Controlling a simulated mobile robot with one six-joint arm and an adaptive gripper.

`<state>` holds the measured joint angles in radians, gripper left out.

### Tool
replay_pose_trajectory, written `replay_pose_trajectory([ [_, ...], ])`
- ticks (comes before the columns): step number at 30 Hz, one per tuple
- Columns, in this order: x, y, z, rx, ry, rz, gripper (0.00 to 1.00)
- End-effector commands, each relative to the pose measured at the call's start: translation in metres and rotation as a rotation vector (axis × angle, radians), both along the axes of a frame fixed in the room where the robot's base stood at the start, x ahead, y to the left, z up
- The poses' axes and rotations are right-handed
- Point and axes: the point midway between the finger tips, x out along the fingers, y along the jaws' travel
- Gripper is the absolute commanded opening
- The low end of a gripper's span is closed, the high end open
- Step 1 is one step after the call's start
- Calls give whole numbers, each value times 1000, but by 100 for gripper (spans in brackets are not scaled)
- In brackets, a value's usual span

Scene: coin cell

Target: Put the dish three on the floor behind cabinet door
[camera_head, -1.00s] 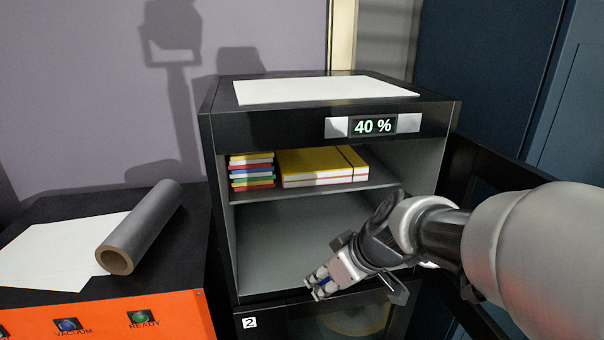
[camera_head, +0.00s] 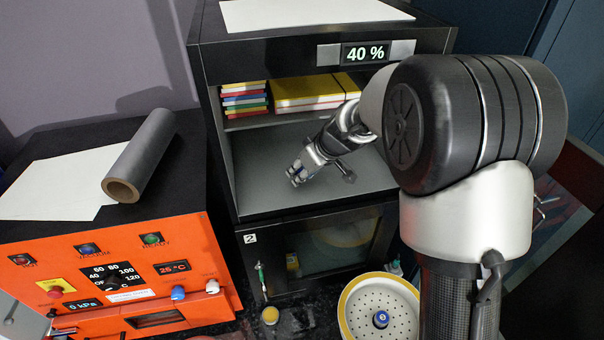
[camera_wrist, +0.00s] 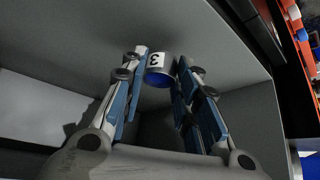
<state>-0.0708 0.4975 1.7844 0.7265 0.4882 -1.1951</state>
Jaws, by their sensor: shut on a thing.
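Dish three (camera_wrist: 159,68) is a small cylinder with a white "3" label and a blue face in the wrist view. My gripper (camera_wrist: 158,66) is shut on it, with a fingertip on each side. In the head view my gripper (camera_head: 298,174) points down-left inside the cabinet's lower compartment, above its grey floor (camera_head: 262,190). The dish is barely visible there. Whether it touches the floor I cannot tell. The compartment front is open. My arm hides much of the cabinet's right side. A dark framed panel (camera_head: 580,200) at the far right may be the swung-open door.
A shelf with coloured books (camera_head: 243,98) and a yellow box (camera_head: 300,92) is above my gripper. A glass-fronted lower compartment (camera_head: 345,240) is below. An orange control box (camera_head: 130,285) with a grey roll (camera_head: 140,158) stands left. A perforated round tray (camera_head: 360,295) sits lower right.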

Motion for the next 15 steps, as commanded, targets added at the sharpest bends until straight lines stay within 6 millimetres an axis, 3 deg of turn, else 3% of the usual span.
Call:
replay_pose_trajectory([
  [3, 0, 0, -17, 0, 2, -2, 5],
  [15, 4, 1, -23, 0, -2, 0, 5],
])
